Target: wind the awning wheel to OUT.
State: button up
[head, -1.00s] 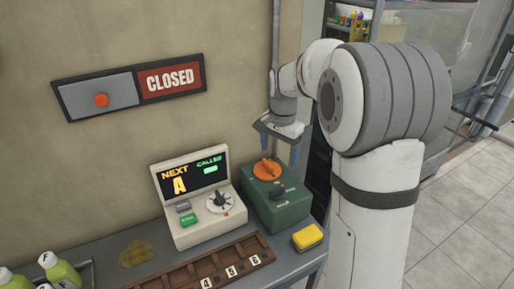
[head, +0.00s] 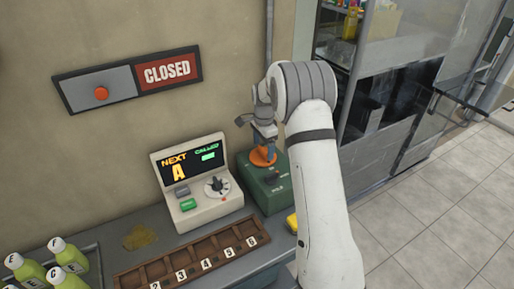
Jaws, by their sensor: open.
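An orange wheel (head: 262,158) sits on top of a green box (head: 272,192) on the grey counter, in the head view. I take it for the awning wheel; its OUT mark cannot be read. My gripper (head: 264,143) is open and points down right at the wheel, hiding its upper part. I cannot tell whether the fingers touch it or stand just above it. A small dark knob (head: 274,174) shows on the box in front of the wheel.
A cream console (head: 207,206) with a NEXT display and dial stands just left of the green box. A numbered wooden tray (head: 190,262), a yellow block (head: 291,221) and green bottles (head: 68,258) are on the counter. A CLOSED sign (head: 167,72) hangs above.

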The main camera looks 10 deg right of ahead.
jog(key=shift+f, duration=0.75)
